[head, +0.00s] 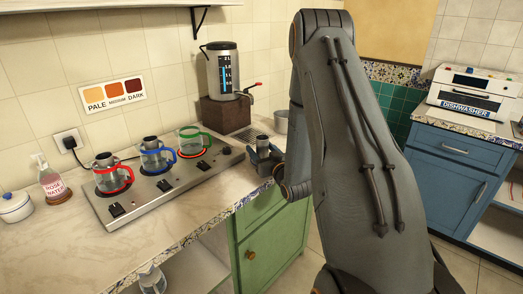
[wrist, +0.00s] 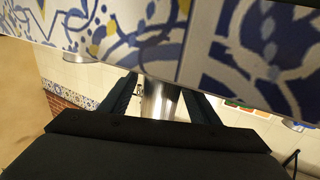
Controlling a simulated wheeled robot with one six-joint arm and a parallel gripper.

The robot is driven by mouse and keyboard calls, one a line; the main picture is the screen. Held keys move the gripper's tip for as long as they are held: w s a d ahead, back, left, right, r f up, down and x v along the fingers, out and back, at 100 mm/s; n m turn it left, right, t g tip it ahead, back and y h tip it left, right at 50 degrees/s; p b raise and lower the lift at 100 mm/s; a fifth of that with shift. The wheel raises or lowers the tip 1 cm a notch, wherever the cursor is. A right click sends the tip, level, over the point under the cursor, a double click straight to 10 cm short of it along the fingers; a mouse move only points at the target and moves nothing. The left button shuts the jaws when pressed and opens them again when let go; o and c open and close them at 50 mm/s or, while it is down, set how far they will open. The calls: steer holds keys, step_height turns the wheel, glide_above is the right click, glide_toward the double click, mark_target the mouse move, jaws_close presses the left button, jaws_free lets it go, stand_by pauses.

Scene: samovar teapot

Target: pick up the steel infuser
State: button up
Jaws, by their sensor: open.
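The steel infuser (head: 262,141) is a small shiny cylinder standing upright near the counter's front edge in the head view. My gripper (head: 264,157) is at that same spot, its dark jaws low around or just in front of the infuser. In the wrist view the infuser (wrist: 160,98) shows as a bright metal cylinder between the two dark fingers of my gripper (wrist: 162,103), which are open. I cannot tell whether either finger touches it. The patterned tile edge hides part of it there.
Glass pots with red (head: 112,178), blue (head: 157,158) and green (head: 193,143) handles stand on the steel hob (head: 165,182). A samovar (head: 223,72) stands on a brown block (head: 226,113) behind. The counter's front left is clear.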

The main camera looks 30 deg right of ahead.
steer(key=shift+w, duration=0.95)
steer(key=c, duration=1.1)
steer(key=shift+c, duration=0.3)
steer(key=shift+r, duration=0.1)
